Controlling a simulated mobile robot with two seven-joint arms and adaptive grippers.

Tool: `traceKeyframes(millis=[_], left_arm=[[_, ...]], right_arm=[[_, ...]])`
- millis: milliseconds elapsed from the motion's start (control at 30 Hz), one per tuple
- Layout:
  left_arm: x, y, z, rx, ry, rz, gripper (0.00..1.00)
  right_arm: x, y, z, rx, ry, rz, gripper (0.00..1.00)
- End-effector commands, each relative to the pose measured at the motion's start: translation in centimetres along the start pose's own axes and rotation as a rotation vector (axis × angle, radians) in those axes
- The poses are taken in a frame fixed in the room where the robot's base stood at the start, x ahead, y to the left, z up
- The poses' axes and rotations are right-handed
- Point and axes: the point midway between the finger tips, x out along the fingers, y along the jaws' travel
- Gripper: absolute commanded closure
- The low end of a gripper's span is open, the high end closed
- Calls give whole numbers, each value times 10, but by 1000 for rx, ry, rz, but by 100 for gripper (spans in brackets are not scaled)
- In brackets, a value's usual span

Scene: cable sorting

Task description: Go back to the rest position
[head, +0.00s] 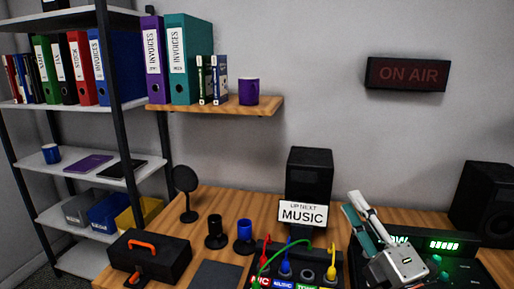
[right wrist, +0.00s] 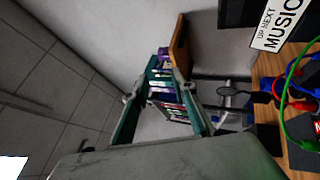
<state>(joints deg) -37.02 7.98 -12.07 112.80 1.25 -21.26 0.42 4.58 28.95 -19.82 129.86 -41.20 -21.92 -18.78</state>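My right gripper (head: 353,200) is above the right part of the wooden desk (head: 450,222), over the black mixer with green lights (head: 440,262), fingers pointing up and left. In the right wrist view its two teal fingers (right wrist: 160,88) stand apart with nothing held between them. My left gripper is in neither view. Red, blue and yellow cable plugs (head: 331,272) stand upright in a labelled socket box (head: 262,251) at the desk's front. A green cable (head: 275,256) arches over that box.
An "UP NEXT MUSIC" sign (head: 303,214) stands before a black speaker (head: 310,160). A black toolbox (head: 170,260), two small cable stands (head: 244,240) and a round black stand (head: 186,182) are on the left. A wall shelf (head: 220,107) holds binders. Air above the desk is mostly free.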

Motion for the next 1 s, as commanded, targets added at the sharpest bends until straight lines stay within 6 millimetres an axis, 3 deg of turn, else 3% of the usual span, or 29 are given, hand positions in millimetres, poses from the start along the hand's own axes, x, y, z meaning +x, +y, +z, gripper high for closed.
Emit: traceKeyframes(millis=[100, 200, 400, 600, 1000], left_arm=[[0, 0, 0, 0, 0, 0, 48], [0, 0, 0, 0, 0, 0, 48], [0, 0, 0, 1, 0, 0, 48], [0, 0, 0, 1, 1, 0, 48], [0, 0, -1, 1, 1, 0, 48]], right_arm=[[-45, -55, 36, 172, -231, -175, 74], [-93, -101, 59, 285, -410, -326, 74], [-203, -170, 77, 437, -711, -610, 74], [-280, -199, 75, 500, -881, -790, 74], [-385, -218, 58, 552, -1085, -1031, 74]])
